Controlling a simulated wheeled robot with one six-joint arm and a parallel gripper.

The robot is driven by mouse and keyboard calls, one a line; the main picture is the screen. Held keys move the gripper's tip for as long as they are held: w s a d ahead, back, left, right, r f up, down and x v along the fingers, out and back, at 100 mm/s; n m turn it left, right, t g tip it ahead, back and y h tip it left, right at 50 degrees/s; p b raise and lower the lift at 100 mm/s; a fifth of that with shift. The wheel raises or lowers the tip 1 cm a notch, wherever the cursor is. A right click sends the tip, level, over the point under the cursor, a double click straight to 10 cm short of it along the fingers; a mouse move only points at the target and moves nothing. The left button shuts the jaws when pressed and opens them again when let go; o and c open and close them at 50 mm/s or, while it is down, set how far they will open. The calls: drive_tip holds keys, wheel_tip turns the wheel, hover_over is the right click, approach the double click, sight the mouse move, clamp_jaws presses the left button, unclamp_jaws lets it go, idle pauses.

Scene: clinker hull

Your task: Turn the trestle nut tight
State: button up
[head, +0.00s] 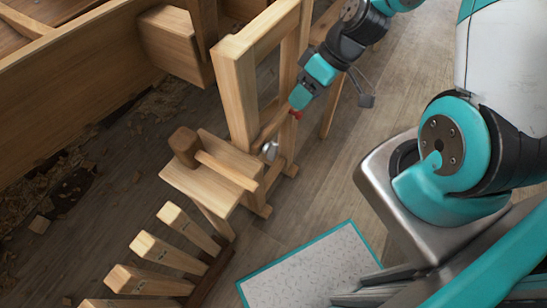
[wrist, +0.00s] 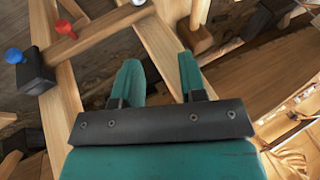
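The wooden trestle (head: 240,95) stands beside the hull, an upright frame with a crossbar. My gripper (head: 297,103) is at its right side, pointing down. In the wrist view my gripper (wrist: 160,62) has its two teal fingers apart, with trestle timber behind the gap and nothing held. A red knob (head: 297,114) shows at the fingertips in the head view. The wrist view shows a red knob (wrist: 64,27) on a timber, left of the fingers, and a blue knob (wrist: 14,55) on a dark block. I cannot tell which knob is the nut.
A small wooden bench (head: 214,186) with a mallet (head: 185,146) on it stands left of the trestle, near a silvery round part (head: 270,150). Several wooden wedges (head: 157,252) stand in a row in front. A teal-edged speckled panel (head: 310,270) lies at bottom. The hull (head: 60,75) fills the upper left.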

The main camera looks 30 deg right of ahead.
sight(273, 152)
wheel_tip(273, 152, down, 6)
drive_tip(key=d, duration=0.3)
drive_tip(key=shift+t, duration=0.3)
drive_tip(key=b+x, duration=0.1)
drive_tip(key=x, duration=1)
drive_tip(key=b+x, duration=0.1)
drive_tip(key=x, duration=0.5)
drive_tip(key=shift+s+a+f+b, duration=0.15)
drive_tip(key=shift+s+a+b, duration=0.2)
drive_tip(key=c, duration=0.5)
